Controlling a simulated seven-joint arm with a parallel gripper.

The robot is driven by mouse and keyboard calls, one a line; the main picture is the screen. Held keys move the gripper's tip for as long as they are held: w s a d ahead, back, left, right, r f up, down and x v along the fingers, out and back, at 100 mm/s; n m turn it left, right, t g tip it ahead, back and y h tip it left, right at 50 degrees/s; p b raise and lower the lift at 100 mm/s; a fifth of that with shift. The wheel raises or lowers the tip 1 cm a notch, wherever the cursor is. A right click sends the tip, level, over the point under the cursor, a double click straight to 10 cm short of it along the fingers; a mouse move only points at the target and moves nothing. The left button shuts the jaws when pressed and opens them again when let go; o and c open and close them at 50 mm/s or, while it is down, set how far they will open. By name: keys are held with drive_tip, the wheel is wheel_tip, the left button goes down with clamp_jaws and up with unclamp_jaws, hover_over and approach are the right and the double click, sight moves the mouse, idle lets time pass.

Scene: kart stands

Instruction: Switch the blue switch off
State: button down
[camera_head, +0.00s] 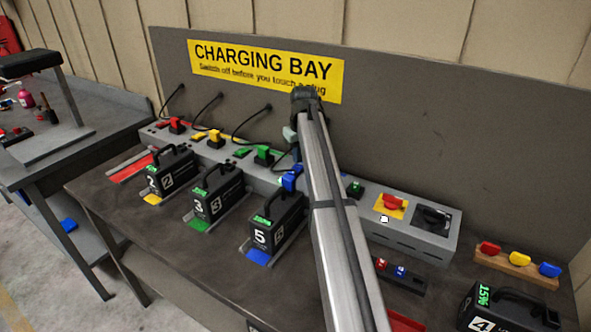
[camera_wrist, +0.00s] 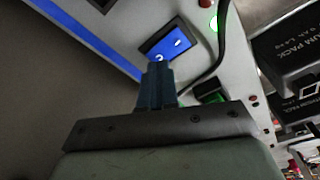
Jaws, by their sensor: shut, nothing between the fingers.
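The blue switch (camera_wrist: 174,40) is a blue rocker with white marks in a dark frame, in the upper middle of the wrist view. Its tilt is hard to tell. A lit green lamp (camera_wrist: 214,24) is beside it. My gripper (camera_wrist: 158,66) is shut and empty, with its tips at the lower edge of the switch; I cannot tell if they touch it. In the head view my gripper (camera_head: 291,136) is over the grey charging strip (camera_head: 410,240), and my arm hides the blue switch. A blue plug (camera_head: 291,178) shows left of my arm.
Battery packs 2 (camera_head: 168,178), 3 (camera_head: 213,200) and 5 (camera_head: 272,228) stand in front of the strip. A red switch on a yellow plate (camera_head: 391,203) is to the right. Black cables (camera_head: 247,128) loop behind the plugs; one cable (camera_wrist: 213,70) passes close to my fingers.

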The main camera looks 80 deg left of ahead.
sight(298, 167)
drive_tip(key=shift+f, duration=0.85)
idle(0.8)
drive_tip(key=shift+r, duration=3.55)
